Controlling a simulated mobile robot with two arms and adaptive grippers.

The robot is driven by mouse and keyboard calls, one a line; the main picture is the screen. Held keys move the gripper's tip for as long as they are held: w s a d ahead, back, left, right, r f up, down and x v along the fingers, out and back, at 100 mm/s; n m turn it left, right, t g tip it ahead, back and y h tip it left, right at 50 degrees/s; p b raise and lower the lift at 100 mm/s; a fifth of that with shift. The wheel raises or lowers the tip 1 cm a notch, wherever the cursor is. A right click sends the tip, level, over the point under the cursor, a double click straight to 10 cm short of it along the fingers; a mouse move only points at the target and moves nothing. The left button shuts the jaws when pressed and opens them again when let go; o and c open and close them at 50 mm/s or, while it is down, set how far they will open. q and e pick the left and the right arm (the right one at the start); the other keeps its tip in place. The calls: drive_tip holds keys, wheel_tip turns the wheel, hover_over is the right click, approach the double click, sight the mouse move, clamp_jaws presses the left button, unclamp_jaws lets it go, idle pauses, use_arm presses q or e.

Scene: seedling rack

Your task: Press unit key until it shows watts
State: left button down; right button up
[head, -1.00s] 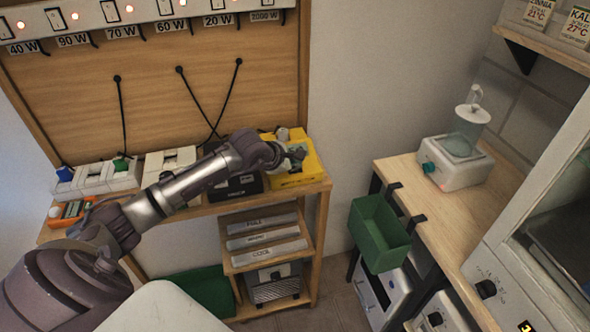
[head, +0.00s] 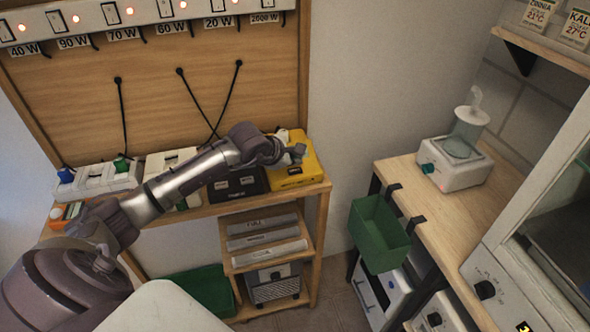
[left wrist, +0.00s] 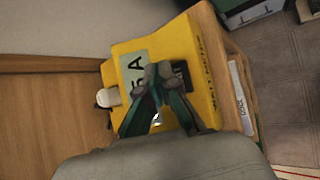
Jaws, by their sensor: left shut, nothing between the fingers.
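The yellow meter (head: 305,172) stands at the right end of the wooden shelf. In the left wrist view the yellow meter (left wrist: 205,85) shows a pale display (left wrist: 134,68) with a large "A"; the character beside it, perhaps a 5, is partly covered. A dark patch (left wrist: 182,74) on its face is partly hidden behind my fingers. My left gripper (head: 298,153) is shut and empty over the meter's face. Its fingertips (left wrist: 158,72) lie between display and dark patch in the picture; I cannot tell whether they touch. The unit key is not clearly visible. My right gripper is not in view.
A black box (head: 238,184) stands left of the meter. White sockets (head: 105,178) are farther left. A switch strip (head: 140,14) with labelled cords hangs above. A green bin (head: 379,233) hangs from the right-hand bench (head: 400,166), with open floor between.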

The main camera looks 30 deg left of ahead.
sight(294, 172)
use_arm(q)
drive_tip(key=shift+r+p, duration=0.85)
drive_tip(key=shift+r, duration=1.35)
